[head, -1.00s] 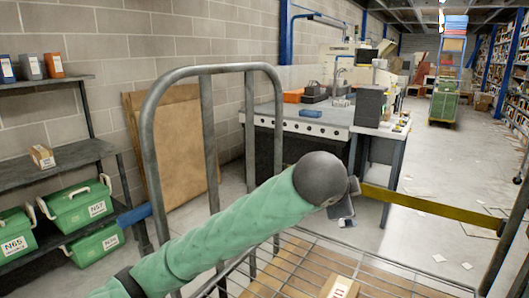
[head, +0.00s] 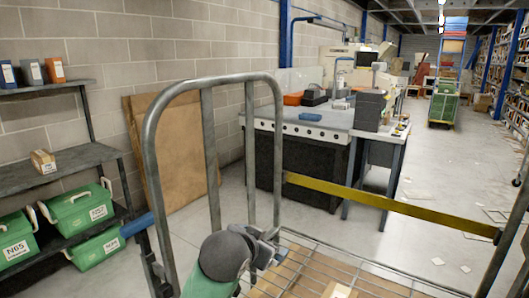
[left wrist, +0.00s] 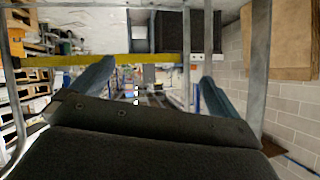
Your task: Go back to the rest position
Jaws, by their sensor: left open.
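My left gripper (head: 266,248) is low in the head view, in front of the cart's tubular end frame and above the left part of its wire deck. Its dark round wrist and a short piece of green arm show. In the left wrist view its two fingers (left wrist: 152,84) stand wide apart with nothing between them. The gripper is open and empty. My right gripper is in neither view.
A shelf (head: 70,165) with green crates (head: 78,208) is at left. A workbench (head: 330,128) stands behind. The aisle floor at right is mostly clear.

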